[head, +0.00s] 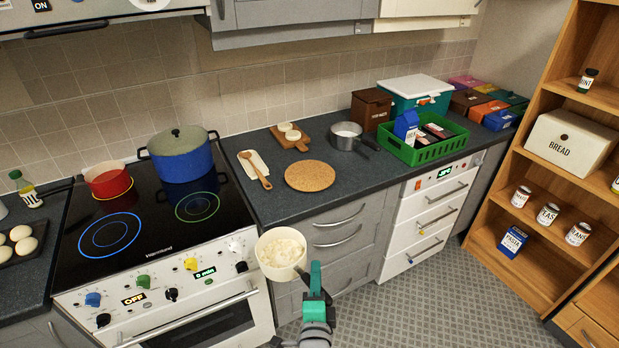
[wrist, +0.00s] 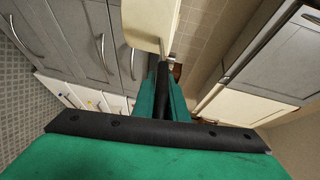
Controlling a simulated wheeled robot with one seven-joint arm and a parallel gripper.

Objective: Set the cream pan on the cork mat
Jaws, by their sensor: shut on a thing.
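The cream pan (head: 281,250) is in the air in front of the counter's edge, near the oven's right side. It looks upright and has pale, lumpy contents. My gripper (head: 314,280) is shut on its dark handle. In the wrist view the pan's cream side (wrist: 150,22) shows at the top, and the handle (wrist: 165,85) runs between the green fingers of my gripper (wrist: 162,95). The round cork mat (head: 310,176) lies flat on the dark counter, beyond the pan and a little to the right. Its top is bare.
A spoon on a cream rest (head: 255,168) lies left of the mat. A cutting board (head: 290,138) with white rounds, a grey saucepan (head: 346,136) and a green crate (head: 424,148) stand behind and right. A blue pot (head: 182,158) and red pan (head: 108,182) are on the stove.

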